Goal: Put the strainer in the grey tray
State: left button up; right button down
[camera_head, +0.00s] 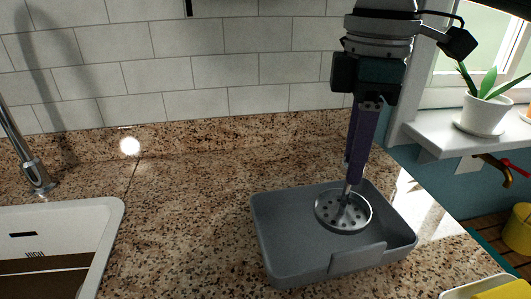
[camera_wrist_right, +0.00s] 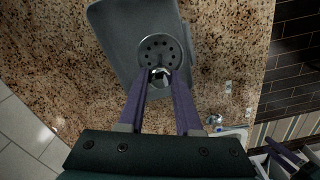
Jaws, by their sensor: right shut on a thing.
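The strainer (camera_head: 343,213) is a round metal disc with holes and a small central knob. It is over the inside of the grey tray (camera_head: 285,250), toward its back right; I cannot tell whether it touches the tray floor. My right gripper (camera_head: 350,186) comes down from above with purple fingers shut on the strainer's knob. In the right wrist view the strainer (camera_wrist_right: 159,52) is at the fingertips (camera_wrist_right: 160,78), with the grey tray (camera_wrist_right: 115,40) behind it.
The tray stands on a speckled granite counter (camera_head: 190,200). A white sink (camera_head: 105,215) and faucet (camera_head: 35,170) are at the left. A potted plant (camera_head: 485,112) stands on the windowsill at right. A pale tray with something yellow (camera_head: 500,290) is at the lower right. Counter left of the tray is clear.

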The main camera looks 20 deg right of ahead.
aim_at(343, 206)
jog(key=shift+f, duration=3.6)
jog(key=shift+f, duration=0.15)
jog(key=c, duration=0.6)
grip_release()
